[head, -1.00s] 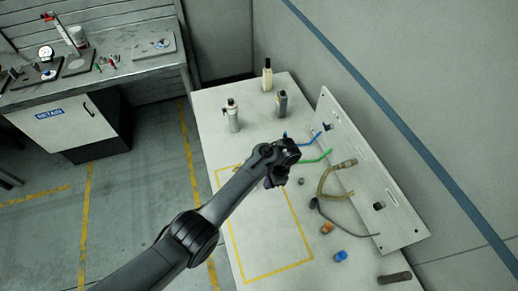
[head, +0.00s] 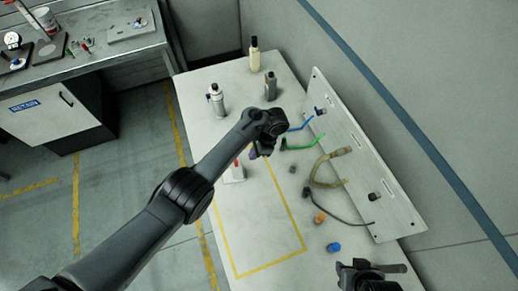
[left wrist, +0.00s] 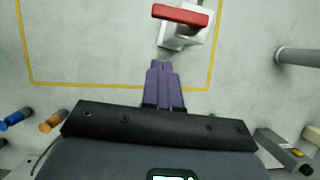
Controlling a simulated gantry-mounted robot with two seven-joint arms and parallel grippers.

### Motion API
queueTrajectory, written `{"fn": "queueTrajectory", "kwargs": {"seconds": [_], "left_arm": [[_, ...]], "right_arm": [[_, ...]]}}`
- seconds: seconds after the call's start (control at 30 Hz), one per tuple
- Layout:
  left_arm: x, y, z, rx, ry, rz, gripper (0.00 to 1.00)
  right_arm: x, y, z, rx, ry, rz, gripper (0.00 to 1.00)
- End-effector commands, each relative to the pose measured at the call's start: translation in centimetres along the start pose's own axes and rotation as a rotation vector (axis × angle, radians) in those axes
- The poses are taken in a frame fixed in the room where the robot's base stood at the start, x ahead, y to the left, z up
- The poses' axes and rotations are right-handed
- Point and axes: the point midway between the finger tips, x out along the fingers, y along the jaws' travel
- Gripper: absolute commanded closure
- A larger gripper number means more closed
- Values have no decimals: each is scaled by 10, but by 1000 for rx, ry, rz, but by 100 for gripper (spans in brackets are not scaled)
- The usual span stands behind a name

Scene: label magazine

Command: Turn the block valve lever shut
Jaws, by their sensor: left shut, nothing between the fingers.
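The block valve is a pale block (left wrist: 186,38) with a red lever (left wrist: 181,15) on top, at the upper middle of the left wrist view. The lever lies nearly straight across that picture, tilted slightly down to the right. In the head view the valve (head: 234,173) is small and partly hidden by my left arm. My left gripper (head: 260,154) is above the table beside the valve. Its purple fingers (left wrist: 161,66) are shut and empty, pointing toward the valve; I see no contact with the lever. My right gripper (head: 366,276) is at the bottom right; its fingers cannot be made out.
A white slanted panel (head: 352,150) stands along the right, with blue, green, tan and dark hoses before it. Bottles (head: 217,100) stand at the back of the table. Orange and blue caps (head: 334,247) lie near the front. The yellow-outlined area (head: 262,235) is mostly clear.

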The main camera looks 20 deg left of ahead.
Motion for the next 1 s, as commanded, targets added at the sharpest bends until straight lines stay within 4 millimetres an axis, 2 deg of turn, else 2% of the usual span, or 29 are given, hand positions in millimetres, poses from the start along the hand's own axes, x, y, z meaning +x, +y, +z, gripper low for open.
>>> {"fn": "queueTrajectory", "kwargs": {"seconds": [0.03, 0.07, 0.2, 0.4, 0.87, 1.0], "left_arm": [[6, -1, 3, -2, 0, -1, 100], [1, -1, 10, -2, -2, 0, 100], [8, 0, 24, -2, -2, 0, 100], [15, 0, 35, -1, 0, 0, 100], [18, 0, 38, 0, 0, -2, 100], [15, 4, 28, 43, 1, -19, 100]], "right_arm": [[0, 0, 0, 0, -1, 0, 57], [-8, 0, -3, 0, -5, 0, 57], [-23, 1, -8, -2, 3, 2, 57], [-32, 3, -12, -6, 8, 5, 57], [-31, 3, -11, -7, 3, 6, 57], [-28, 3, -10, -5, 2, 5, 57]]}}
